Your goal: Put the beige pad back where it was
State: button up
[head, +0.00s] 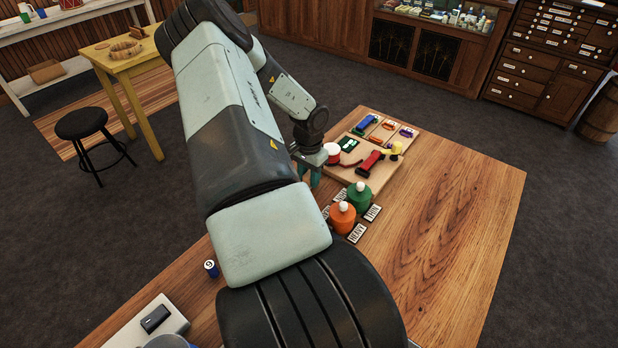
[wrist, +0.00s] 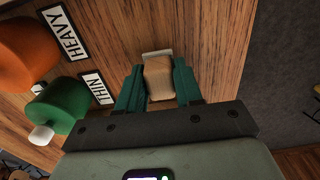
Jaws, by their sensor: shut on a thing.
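The beige pad (wrist: 158,80) is between the teal fingers of my gripper (wrist: 158,78) in the wrist view. The fingers are shut on its two sides. A pale strip (wrist: 157,54) shows at its far end; I cannot tell whether it is part of the pad. Wood tabletop is behind the pad, but I cannot tell whether they touch. In the head view my gripper (head: 315,177) is partly hidden by my arm, left of the green bottle (head: 359,196), and the pad cannot be made out there.
An orange bottle (head: 342,217) stands by the green one, with labels around them, including HEAVY (head: 356,233) and THIN (head: 373,212). Behind is a wooden board (head: 404,148) with coloured tools. A small blue item (head: 211,268) stands at the left. The table's right side (head: 450,220) is clear.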

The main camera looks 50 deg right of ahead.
aim_at(309, 174)
jog(key=shift+f, duration=0.45)
jog(key=shift+f, duration=0.15)
jog(key=o, duration=0.9)
jog(key=shift+o, duration=0.2)
notch_tip(309, 174, up, 12)
